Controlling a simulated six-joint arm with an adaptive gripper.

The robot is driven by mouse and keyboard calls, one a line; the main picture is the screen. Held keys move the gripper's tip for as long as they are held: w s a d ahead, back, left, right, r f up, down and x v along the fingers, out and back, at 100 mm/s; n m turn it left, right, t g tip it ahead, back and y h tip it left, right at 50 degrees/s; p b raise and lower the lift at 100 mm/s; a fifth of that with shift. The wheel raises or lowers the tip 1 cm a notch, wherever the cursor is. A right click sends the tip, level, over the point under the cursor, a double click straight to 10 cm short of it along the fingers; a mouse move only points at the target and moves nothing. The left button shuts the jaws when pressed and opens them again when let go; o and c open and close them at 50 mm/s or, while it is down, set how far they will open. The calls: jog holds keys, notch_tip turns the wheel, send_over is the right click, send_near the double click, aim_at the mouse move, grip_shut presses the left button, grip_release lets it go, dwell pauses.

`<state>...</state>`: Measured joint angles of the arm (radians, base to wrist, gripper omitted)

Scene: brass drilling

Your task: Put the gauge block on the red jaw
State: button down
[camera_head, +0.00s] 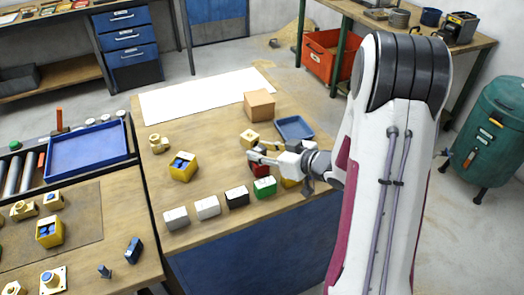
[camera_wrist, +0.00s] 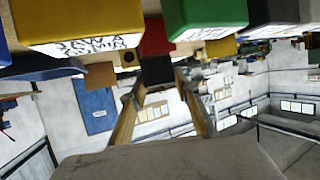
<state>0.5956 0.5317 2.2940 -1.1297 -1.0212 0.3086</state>
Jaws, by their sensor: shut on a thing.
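My gripper (camera_head: 262,153) reaches in from the right, low over the row of jaw blocks. The red jaw (camera_head: 261,168) is just below its fingers, partly hidden by them. In the wrist view the red jaw (camera_wrist: 155,36) shows beyond the fingertips, in line with the gap between them.
A green block (camera_head: 265,187) stands close in front of the red jaw. A black block (camera_head: 237,197) and two white ones (camera_head: 207,207) continue leftward. A brass part (camera_head: 249,138), a blue tray (camera_head: 294,128) and a cardboard box (camera_head: 259,105) lie behind.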

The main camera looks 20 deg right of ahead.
jog(key=shift+f, duration=0.1)
jog(key=c, duration=1.5)
grip_release()
jog(key=shift+s+d+r, duration=0.15)
jog(key=shift+s+r, duration=0.15)
jog(key=shift+s, duration=0.05)
jog(key=v, duration=1.1)
jog(key=shift+s, duration=0.1)
jog(key=shift+d, duration=0.1)
